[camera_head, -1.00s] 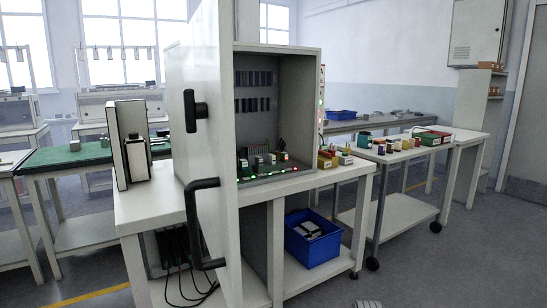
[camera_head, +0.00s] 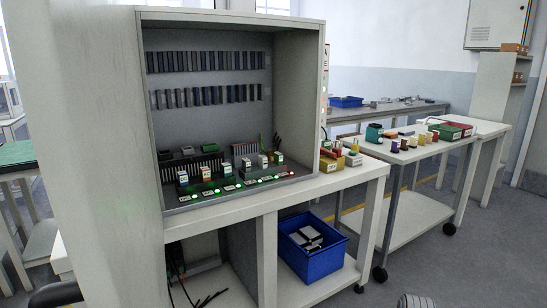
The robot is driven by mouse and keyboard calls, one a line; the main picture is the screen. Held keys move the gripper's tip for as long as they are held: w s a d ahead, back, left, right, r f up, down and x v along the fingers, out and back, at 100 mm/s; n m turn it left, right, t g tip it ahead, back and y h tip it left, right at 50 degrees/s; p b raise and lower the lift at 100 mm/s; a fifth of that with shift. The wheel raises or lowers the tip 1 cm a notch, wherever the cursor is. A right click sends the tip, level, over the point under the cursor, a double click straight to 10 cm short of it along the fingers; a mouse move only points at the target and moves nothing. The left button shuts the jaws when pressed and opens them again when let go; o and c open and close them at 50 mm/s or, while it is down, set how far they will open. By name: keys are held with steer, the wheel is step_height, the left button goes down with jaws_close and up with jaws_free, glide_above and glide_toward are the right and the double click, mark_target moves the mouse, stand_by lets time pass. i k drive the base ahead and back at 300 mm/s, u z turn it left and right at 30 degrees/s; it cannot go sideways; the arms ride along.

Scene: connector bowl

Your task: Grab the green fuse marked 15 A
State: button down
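An open grey cabinet (camera_head: 325,110) stands on a white bench (camera_head: 345,188). On its floor is a row of small labelled blocks, including a blue-and-white one (camera_head: 183,178), an orange-and-white one (camera_head: 207,174) and a greenish-white one (camera_head: 277,158). Their markings are too small to read, so I cannot tell which, if any, is the green 15 A fuse. Small lit green and red lamps run along the front of the row. My gripper does not show clearly in this view.
The pale cabinet door (camera_head: 95,130) stands open at the left. A blue bin (camera_head: 318,262) sits on the shelf below. Yellow and red parts (camera_head: 333,160) lie right of the cabinet. A wheeled table (camera_head: 425,155) holds more small parts. A grey ribbed object (camera_head: 415,301) shows at the bottom edge.

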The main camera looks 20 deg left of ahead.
mark_target(278, 156)
steer(key=u, duration=0.4)
steer(key=i, duration=1.1)
steer(key=u, duration=0.7)
